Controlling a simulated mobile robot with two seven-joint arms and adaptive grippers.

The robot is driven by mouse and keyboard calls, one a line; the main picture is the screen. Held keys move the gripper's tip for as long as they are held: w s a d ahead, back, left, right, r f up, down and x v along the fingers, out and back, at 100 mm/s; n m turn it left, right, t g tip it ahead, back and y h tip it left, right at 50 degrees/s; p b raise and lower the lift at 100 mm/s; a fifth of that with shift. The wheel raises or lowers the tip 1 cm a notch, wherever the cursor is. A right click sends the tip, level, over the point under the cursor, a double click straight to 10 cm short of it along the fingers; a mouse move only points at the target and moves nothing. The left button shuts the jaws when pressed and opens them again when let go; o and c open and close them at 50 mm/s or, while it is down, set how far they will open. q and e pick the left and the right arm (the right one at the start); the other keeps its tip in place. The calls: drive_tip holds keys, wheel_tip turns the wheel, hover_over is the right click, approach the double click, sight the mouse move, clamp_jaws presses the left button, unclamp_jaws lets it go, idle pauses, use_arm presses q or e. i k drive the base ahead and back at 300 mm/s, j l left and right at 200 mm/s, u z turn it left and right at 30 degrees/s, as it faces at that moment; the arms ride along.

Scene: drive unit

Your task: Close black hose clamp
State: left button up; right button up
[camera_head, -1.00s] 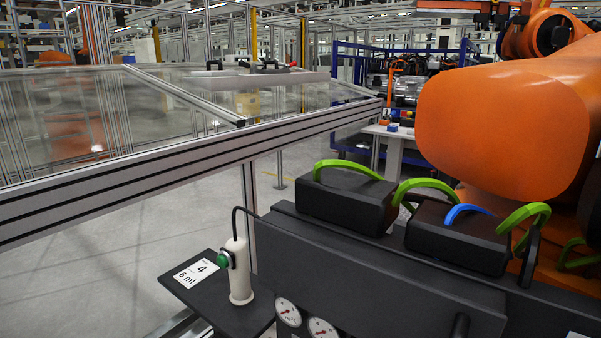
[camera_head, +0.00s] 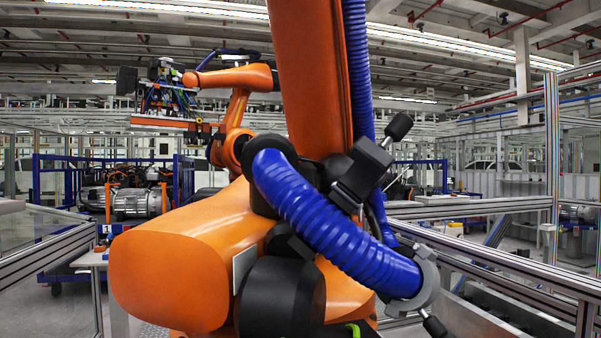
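A black clamp (camera_head: 362,175) with a black knob on an arm (camera_head: 398,127) sits at the middle of the large orange robot, beside a thick blue hose (camera_head: 315,212). The clamp's block stands tilted up to the right; I cannot tell for sure whether it is open. The hose bends from the orange robot's black joint down to the right, into a grey ring-shaped clamp (camera_head: 428,280) with a black knob (camera_head: 434,326). Neither of my grippers is in view.
The large orange robot (camera_head: 190,260) fills the middle. A thinner blue hose (camera_head: 358,70) runs up its arm. Metal fence rails (camera_head: 520,265) cross the right. A second orange robot arm (camera_head: 235,80), a blue rack and a small table stand behind on the left.

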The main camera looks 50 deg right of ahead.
sight(371, 162)
drive_tip(key=i+z, duration=0.1)
drive_tip(key=z, duration=0.35)
drive_tip(key=i+j+z, duration=0.1)
drive_tip(key=z, duration=1.55)
drive_tip(key=i+j, duration=0.05)
